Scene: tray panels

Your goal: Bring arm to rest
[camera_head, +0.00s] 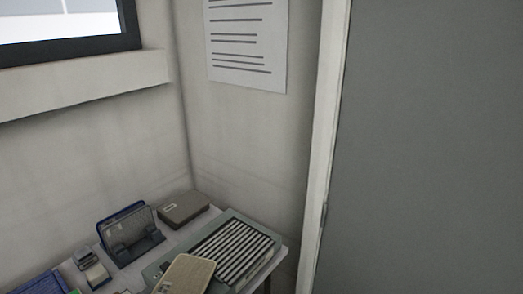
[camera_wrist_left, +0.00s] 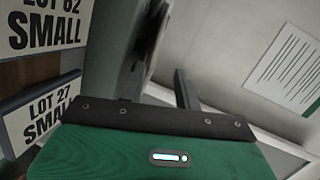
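My left gripper (camera_wrist_left: 165,75) shows in the left wrist view, beyond a green wood-grained housing and a dark screwed bar. A dark finger rises on each side with a gap between them. I see nothing held in the gap. The left finger partly blends with a dark and grey shape behind it. Neither gripper shows in the head view, and the right gripper is in no view.
In the head view, a table (camera_head: 175,243) carries a grey ribbed tray (camera_head: 237,250), a tan panel (camera_head: 187,274), a dark box (camera_head: 184,208) and a blue-edged holder (camera_head: 130,232). A grey panel (camera_head: 430,150) fills the right. Lot signs (camera_wrist_left: 42,25) stand left in the wrist view.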

